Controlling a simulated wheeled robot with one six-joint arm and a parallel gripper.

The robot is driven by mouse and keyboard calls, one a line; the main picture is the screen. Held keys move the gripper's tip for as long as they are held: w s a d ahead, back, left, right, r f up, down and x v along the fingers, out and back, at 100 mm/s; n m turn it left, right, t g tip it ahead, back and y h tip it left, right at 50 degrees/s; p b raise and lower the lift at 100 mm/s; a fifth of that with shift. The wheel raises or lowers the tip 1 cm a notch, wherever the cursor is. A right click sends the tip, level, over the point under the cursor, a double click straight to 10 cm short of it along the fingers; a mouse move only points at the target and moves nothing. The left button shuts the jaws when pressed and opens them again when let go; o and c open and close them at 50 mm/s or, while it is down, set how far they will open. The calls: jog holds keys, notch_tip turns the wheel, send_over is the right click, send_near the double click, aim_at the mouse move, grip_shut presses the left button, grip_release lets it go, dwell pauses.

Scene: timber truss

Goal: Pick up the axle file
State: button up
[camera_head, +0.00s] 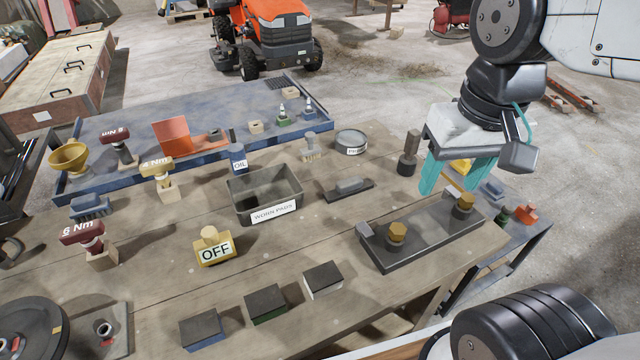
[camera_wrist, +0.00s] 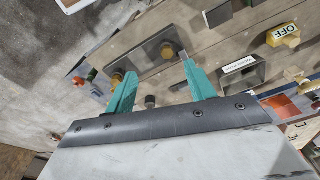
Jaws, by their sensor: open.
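No object is clearly marked as the axle file. A flat dark tool with a grey grip (camera_head: 348,188) lies on the wooden bench right of the worn pads bin. An upright dark piece with a brownish top (camera_head: 408,155) stands further right; I cannot tell whether either is the file. My gripper (camera_head: 446,190) is open and empty above the right side of the bench, behind a dark plate with two gold bolts (camera_head: 420,240). In the wrist view my gripper (camera_wrist: 158,70) has its teal fingers spread, with the bolt plate (camera_wrist: 140,57) beyond the tips.
The worn pads bin (camera_head: 240,205), yellow OFF block (camera_head: 212,246) and several dark-topped pads (camera_head: 267,304) occupy the bench (camera_head: 335,235). A blue tray table (camera_head: 105,128) lies behind.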

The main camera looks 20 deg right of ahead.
jog(key=w+f+m, duration=0.2)
jog(key=w+m, duration=0.2)
jog(key=w, duration=0.6)
jog(key=m+g, duration=0.1)
jog(key=m, duration=0.9)
send_over(350, 180)
notch_tip(350, 180, down, 16)
jog(key=shift+f, duration=0.1)
notch_tip(350, 180, down, 8)
jog(key=shift+r, duration=0.1)
jog(key=shift+c, duration=0.3)
grip_shut()
jog(key=shift+r, duration=0.1)
